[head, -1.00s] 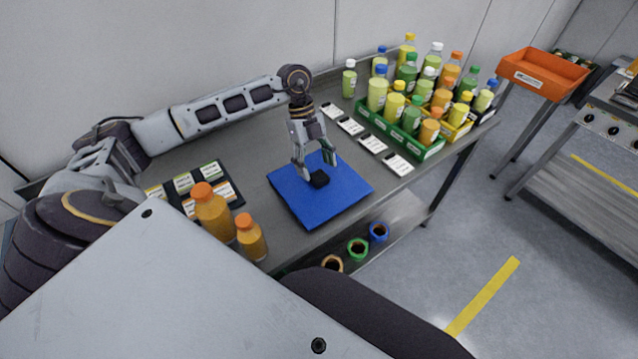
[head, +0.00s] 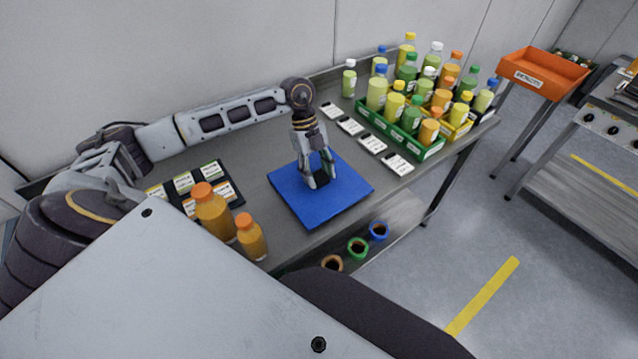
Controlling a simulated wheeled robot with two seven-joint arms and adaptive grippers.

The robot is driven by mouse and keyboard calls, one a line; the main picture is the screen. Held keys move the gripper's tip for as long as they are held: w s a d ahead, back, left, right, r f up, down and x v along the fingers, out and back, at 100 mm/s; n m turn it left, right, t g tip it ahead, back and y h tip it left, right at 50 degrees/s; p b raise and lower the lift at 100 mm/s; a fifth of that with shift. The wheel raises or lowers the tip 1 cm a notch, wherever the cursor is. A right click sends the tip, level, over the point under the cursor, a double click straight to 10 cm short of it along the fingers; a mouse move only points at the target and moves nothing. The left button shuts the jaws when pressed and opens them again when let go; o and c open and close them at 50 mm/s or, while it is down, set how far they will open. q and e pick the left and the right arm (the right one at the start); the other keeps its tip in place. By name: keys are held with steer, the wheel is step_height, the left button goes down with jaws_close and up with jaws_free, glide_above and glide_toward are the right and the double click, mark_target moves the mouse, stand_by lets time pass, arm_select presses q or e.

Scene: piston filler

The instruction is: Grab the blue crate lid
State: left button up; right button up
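The blue crate lid (head: 345,198) is a flat blue square lying on the steel table, with a small black knob (head: 320,179) near its middle. My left gripper (head: 321,181) reaches down over the lid from above. Its two fingers stand close on either side of the knob and appear closed on it, hiding part of it. The lid looks flat on the table. My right gripper is not in view.
Two orange bottles (head: 213,216) stand left of the lid near the front edge, by a dark tray of labels (head: 226,191). White label cards (head: 372,144) and a green crate of bottles (head: 433,149) are to the right. Coloured rings (head: 358,247) sit on the lower shelf.

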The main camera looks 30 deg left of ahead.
arm_select(q)
steer(key=c, duration=0.6)
steer(key=shift+c, duration=0.2)
steer(key=shift+r, duration=0.55)
step_height(320, 180, up, 6)
steer(key=shift+w+r, duration=0.1)
steer(key=shift+r, duration=0.15)
step_height(320, 180, up, 10)
step_height(320, 180, up, 10)
steer(key=p, duration=0.1)
glide_above(318, 174)
steer(key=shift+r, duration=0.2)
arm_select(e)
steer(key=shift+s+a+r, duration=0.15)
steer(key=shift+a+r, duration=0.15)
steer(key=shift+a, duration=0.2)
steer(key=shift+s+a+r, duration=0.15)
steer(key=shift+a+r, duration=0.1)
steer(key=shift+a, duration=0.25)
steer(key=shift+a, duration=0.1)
